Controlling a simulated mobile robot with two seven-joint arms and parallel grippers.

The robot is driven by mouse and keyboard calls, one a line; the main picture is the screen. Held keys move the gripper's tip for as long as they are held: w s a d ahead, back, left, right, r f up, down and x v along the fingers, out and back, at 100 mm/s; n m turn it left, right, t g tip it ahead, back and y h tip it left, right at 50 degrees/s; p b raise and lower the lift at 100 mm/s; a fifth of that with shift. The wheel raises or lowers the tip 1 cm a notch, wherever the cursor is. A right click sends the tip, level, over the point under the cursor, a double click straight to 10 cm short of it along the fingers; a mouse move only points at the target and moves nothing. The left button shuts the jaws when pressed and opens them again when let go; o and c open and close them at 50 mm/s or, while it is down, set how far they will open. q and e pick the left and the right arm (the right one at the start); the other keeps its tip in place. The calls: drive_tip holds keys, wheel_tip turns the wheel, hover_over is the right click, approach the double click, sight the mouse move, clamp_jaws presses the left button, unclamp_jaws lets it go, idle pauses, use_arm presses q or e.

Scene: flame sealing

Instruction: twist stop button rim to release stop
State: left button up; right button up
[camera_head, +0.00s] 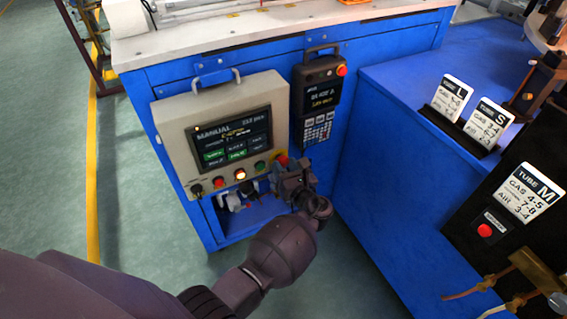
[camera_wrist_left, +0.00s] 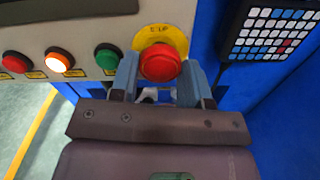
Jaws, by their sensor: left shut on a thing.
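The stop button (camera_wrist_left: 160,65) is a red mushroom head on a round yellow plate (camera_wrist_left: 163,37) at the right end of the control panel's button row. In the head view my left gripper (camera_head: 284,170) covers most of the button. In the left wrist view my left gripper (camera_wrist_left: 160,85) has its two blue-grey fingers on either side of the red rim, shut on it. The grey-beige control panel (camera_head: 167,123) faces me with its screen (camera_head: 232,139) lit and reading MANUAL. My right gripper does not show in either view.
Beside the stop button sit a green button (camera_wrist_left: 106,56), a lit orange button (camera_wrist_left: 60,59) and a red button (camera_wrist_left: 15,61). A handheld pendant (camera_head: 322,85) hangs to the right. The blue cabinet (camera_head: 385,170) stands close on the right. Open floor lies left.

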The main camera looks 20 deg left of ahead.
use_arm(q)
drive_tip(key=shift+r, duration=0.1)
drive_tip(key=o, duration=0.3)
drive_tip(key=shift+m, duration=0.3)
drive_tip(key=o, duration=0.4)
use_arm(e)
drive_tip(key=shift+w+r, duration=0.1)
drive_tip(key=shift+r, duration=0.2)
use_arm(q)
drive_tip(key=shift+d, duration=0.1)
drive_tip(key=shift+p+v, duration=0.35)
drive_tip(key=shift+v, duration=0.9)
drive_tip(key=shift+p+v, duration=0.35)
drive_tip(key=shift+v, duration=1.9)
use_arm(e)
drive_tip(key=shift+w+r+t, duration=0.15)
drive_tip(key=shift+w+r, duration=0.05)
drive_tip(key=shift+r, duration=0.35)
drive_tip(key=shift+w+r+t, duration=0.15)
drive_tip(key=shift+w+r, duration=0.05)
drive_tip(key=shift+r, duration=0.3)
